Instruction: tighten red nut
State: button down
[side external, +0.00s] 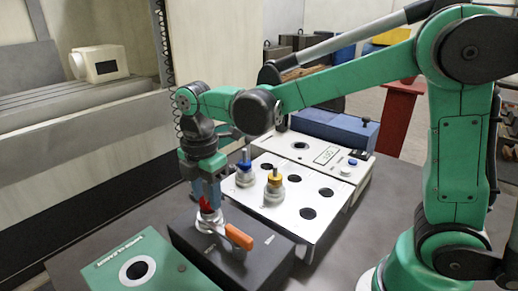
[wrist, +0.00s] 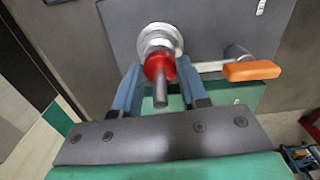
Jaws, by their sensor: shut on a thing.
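The red nut (wrist: 159,65) sits on a silver threaded part with a grey pin, standing on the dark block (side external: 225,256). In the side external view the red nut (side external: 206,204) shows just below my gripper (side external: 209,200). My gripper points down over the block, and in the wrist view its blue fingers (wrist: 159,85) stand on either side of the red nut, shut on it. The silver flange (wrist: 160,40) is under the nut. An orange-handled lever (side external: 239,237) is beside it on the block; the handle (wrist: 252,71) also shows in the wrist view.
A white plate (side external: 325,215) with several dark holes stands right of the block. It holds a blue-topped part (side external: 244,174) and a yellow-topped part (side external: 274,187). A green plate (side external: 170,270) with a round hole lies at the front left.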

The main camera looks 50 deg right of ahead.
jog(key=m, duration=2.2)
jog(key=shift+m, duration=0.3)
jog(key=m, duration=0.6)
jog(key=shift+m, duration=0.3)
jog(key=shift+c, duration=2.3)
grip_release()
